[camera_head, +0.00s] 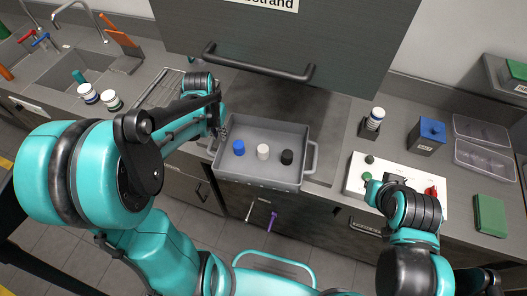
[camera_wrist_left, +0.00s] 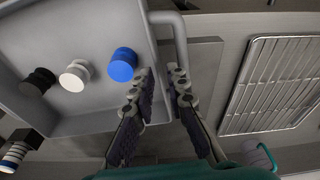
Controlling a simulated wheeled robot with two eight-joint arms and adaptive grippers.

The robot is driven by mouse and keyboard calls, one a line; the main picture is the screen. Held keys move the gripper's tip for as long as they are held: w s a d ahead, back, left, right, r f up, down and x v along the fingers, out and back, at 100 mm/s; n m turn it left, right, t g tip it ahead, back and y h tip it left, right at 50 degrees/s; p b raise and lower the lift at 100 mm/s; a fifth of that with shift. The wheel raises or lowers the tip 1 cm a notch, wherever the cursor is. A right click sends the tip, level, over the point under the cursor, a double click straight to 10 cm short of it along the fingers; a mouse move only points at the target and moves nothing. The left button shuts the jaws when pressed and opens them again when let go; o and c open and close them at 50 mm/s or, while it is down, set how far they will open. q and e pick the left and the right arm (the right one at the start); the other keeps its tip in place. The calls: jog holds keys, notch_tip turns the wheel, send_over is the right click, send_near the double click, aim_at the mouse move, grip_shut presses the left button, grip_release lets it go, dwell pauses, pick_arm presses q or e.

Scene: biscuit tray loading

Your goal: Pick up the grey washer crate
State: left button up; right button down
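The grey washer crate (camera_head: 262,178) stands upright on the counter, with a bar handle at each short end. A blue knob-like piece (camera_head: 238,148), a white one (camera_head: 263,151) and a black one (camera_head: 287,157) stand inside it. My left gripper (camera_head: 219,132) is at the crate's left end. In the left wrist view its fingers (camera_wrist_left: 163,78) are apart, with a gap between them. The crate's handle (camera_wrist_left: 181,35) runs down to the right fingertip; whether they touch, I cannot tell. My right arm is over the white control panel (camera_head: 355,178); its gripper is hidden.
A wire rack (camera_wrist_left: 275,85) lies left of the crate. Two white-capped jars (camera_head: 100,97) stand by the sink. A cabinet door with a bar handle (camera_head: 258,64) hangs behind. A blue-topped box (camera_head: 428,136) and clear trays (camera_head: 483,162) are at right.

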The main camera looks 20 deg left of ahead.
pick_arm(q)
jog(key=f, duration=0.1)
jog(key=f+b, duration=0.1)
jog(key=f, duration=0.1)
jog(key=w+f, duration=0.1)
jog(key=f, duration=0.1)
jog(key=shift+d, duration=0.1)
jog(key=shift+s, duration=0.1)
grip_shut()
jog(key=shift+r, duration=0.15)
